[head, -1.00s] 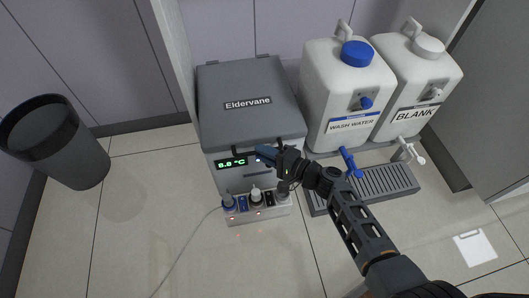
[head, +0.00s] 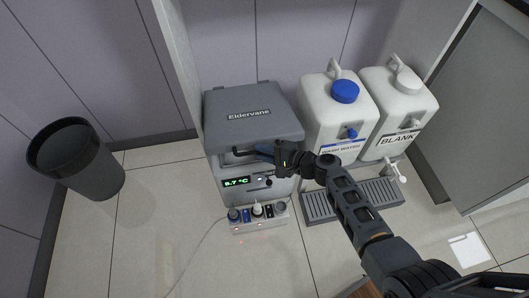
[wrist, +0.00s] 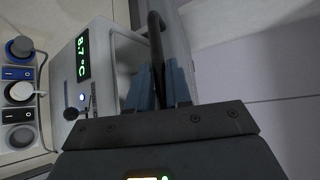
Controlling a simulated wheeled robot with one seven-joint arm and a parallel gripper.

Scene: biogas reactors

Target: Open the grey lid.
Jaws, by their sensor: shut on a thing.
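The grey lid (head: 252,98), marked "Eldervane", tops a small cooler box (head: 222,168) with a green temperature display. Its front edge stands raised a little above the box, and the lid is tilted, hinged at the back by the wall. A dark bar handle (head: 238,153) sits at the lid's front. My gripper (head: 263,151) reaches in from the right at that front edge. In the wrist view, its blue fingers (wrist: 160,86) are shut around the dark handle (wrist: 155,34), beside the grey lid (wrist: 178,42). The box's inside is hidden.
A power strip (head: 257,222) with plugs and a cable lies before the box. To the right stand a wash water canister (head: 335,112) and a blank canister (head: 397,105) above a drip grate (head: 372,196). A black bin (head: 77,160) stands left. The floor between is free.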

